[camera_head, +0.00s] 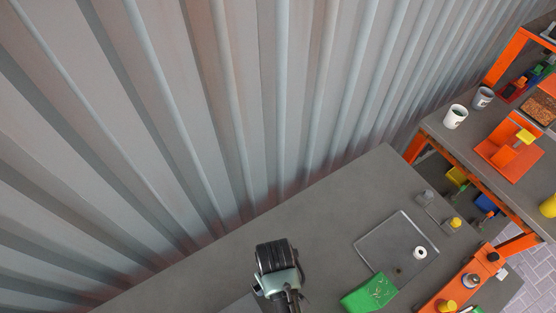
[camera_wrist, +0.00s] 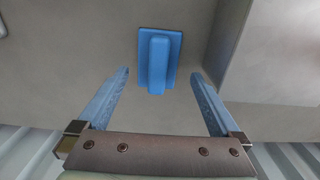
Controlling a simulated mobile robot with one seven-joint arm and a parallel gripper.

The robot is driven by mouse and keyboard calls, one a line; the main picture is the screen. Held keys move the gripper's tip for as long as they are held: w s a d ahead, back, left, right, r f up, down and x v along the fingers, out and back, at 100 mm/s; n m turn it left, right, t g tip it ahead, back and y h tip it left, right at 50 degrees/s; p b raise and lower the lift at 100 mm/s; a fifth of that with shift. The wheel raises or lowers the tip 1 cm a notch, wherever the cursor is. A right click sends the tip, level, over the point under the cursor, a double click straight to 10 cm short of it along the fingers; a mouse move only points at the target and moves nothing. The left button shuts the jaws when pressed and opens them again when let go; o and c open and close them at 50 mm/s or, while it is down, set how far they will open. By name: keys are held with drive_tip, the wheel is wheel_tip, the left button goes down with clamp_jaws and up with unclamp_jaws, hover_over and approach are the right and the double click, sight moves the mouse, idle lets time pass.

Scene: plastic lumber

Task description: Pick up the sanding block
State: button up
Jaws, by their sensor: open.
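The sanding block (camera_wrist: 158,62) is a blue block with a flat rectangular base and a raised, rounded grip along its middle. It lies on a grey surface (camera_wrist: 70,50) in the wrist view, top centre. My gripper (camera_wrist: 160,74) is open, with its two blue fingers spread to the left and right of the block's lower end in the picture. Nothing is between the fingers' inner faces in contact; gaps show on both sides. How far above the block the fingertips are is hard to tell. In the head view I make out neither the block nor my fingers.
A pale raised form (camera_wrist: 275,50) stands right of the block. In the head view, the grey bench (camera_head: 320,215) runs beside a corrugated wall (camera_head: 260,90). A clear tray (camera_head: 372,243), a green block (camera_head: 369,293) and an orange piece (camera_head: 448,296) are to the right.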

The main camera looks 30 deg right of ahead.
drive_tip(key=shift+s+d+f, duration=0.1)
drive_tip(key=shift+f, duration=0.9)
drive_tip(key=shift+s+d+f, duration=0.1)
drive_tip(key=shift+f, duration=0.85)
drive_tip(key=c, duration=1.4)
